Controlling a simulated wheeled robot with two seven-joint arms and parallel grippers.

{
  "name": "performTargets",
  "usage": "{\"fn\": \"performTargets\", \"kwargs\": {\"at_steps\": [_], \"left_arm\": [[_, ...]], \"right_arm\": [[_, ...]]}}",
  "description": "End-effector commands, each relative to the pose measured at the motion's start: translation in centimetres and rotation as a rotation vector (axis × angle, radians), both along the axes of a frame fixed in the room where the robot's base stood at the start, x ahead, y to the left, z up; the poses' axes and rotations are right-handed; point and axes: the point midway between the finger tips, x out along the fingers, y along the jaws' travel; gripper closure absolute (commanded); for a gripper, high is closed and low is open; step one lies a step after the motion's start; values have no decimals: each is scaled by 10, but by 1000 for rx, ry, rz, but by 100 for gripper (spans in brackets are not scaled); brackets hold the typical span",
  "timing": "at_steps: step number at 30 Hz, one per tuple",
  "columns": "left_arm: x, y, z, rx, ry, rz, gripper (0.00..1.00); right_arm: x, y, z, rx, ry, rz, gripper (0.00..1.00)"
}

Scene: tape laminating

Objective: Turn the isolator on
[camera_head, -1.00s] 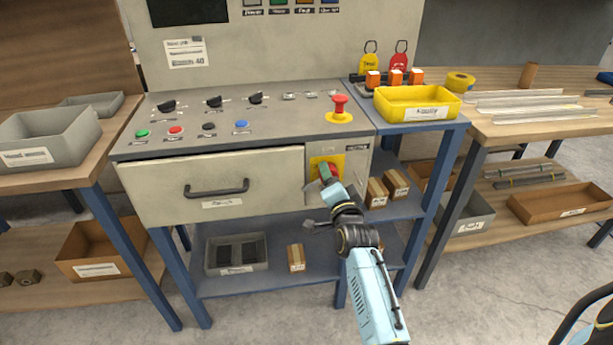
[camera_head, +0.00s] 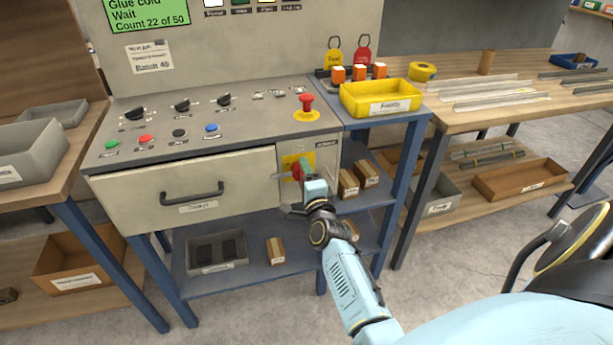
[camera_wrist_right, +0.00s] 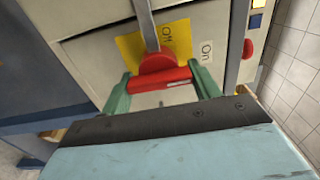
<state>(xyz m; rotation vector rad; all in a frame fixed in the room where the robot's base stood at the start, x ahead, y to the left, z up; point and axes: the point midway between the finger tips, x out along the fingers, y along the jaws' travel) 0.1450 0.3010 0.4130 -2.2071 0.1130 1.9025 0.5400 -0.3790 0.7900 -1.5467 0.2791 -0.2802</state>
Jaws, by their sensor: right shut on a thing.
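The isolator is a red rotary handle (camera_wrist_right: 158,66) on a yellow plate (camera_wrist_right: 131,46) on the front of the machine, right of the drawer. The plate also shows in the head view (camera_head: 288,161). In the right wrist view an "Off" label is on the yellow plate and an "On" label (camera_wrist_right: 207,50) is beside it. My right gripper (camera_wrist_right: 163,80) is shut on the red handle, with one green finger on each side; it also shows in the head view (camera_head: 299,172). The machine's screen (camera_head: 147,14) is lit green and reads "Glue cold, Wait, Count 22 of 50". My left gripper is out of view.
A red mushroom button (camera_head: 306,102) stands on the sloped panel above the isolator. A yellow tray (camera_head: 352,101) and tagged padlocks stand to the right. Small boxes (camera_head: 348,184) sit on the shelf behind my right arm.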

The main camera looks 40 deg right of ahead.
Motion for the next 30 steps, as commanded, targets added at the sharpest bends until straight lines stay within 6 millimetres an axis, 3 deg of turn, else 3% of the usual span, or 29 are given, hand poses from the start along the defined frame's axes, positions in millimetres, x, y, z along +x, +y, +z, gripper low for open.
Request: {"fn": "performTargets", "kwargs": {"at_steps": [12, 13, 17, 26, 30], "left_arm": [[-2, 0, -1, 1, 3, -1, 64], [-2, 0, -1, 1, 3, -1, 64], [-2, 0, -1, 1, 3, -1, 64], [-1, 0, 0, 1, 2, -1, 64], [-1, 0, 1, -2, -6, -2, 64]], "right_arm": [[0, -1, 1, 11, -7, -1, 79], [0, -1, 1, 11, -6, -1, 36], [0, 0, 0, 11, -6, -1, 19], [0, 0, 0, 8, -4, 0, 16], [-10, 4, 0, 9, -1, 1, 16]]}}
